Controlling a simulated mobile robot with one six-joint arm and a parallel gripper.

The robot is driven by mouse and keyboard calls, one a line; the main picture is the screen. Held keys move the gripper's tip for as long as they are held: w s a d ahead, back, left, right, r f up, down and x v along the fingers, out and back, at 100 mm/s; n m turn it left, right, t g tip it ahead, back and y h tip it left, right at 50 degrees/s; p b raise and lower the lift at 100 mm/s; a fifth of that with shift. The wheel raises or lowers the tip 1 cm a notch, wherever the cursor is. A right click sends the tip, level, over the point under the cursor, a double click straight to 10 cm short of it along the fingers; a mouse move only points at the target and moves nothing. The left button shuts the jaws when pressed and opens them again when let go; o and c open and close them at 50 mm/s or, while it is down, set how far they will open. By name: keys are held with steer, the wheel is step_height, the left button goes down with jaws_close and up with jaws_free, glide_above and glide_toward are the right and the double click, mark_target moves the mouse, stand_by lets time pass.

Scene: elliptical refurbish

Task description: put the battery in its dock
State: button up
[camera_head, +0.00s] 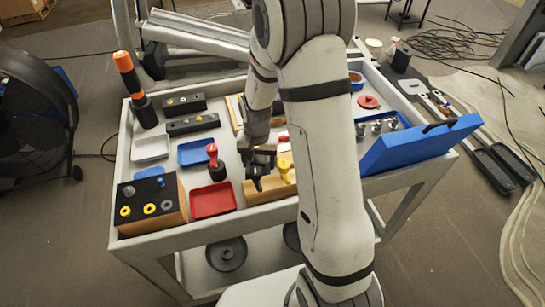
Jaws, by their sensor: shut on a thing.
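My gripper (258,168) is dark and points down over the middle of the cart, just left of my large white arm link. It is shut on a small dark thing, which seems to be the battery (258,184); its outline blends with the dark fingers. A yellow part (287,171) sits just right of the gripper, on or behind a wooden block (268,189). I cannot tell which thing is the dock, and my arm hides part of the cart top.
A wooden box (178,212) stands front left. A blue case (420,146) stands right.

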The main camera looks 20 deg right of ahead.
steer(key=shift+f, duration=0.2)
steer(key=o, duration=1.1)
steer(key=shift+r, duration=0.1)
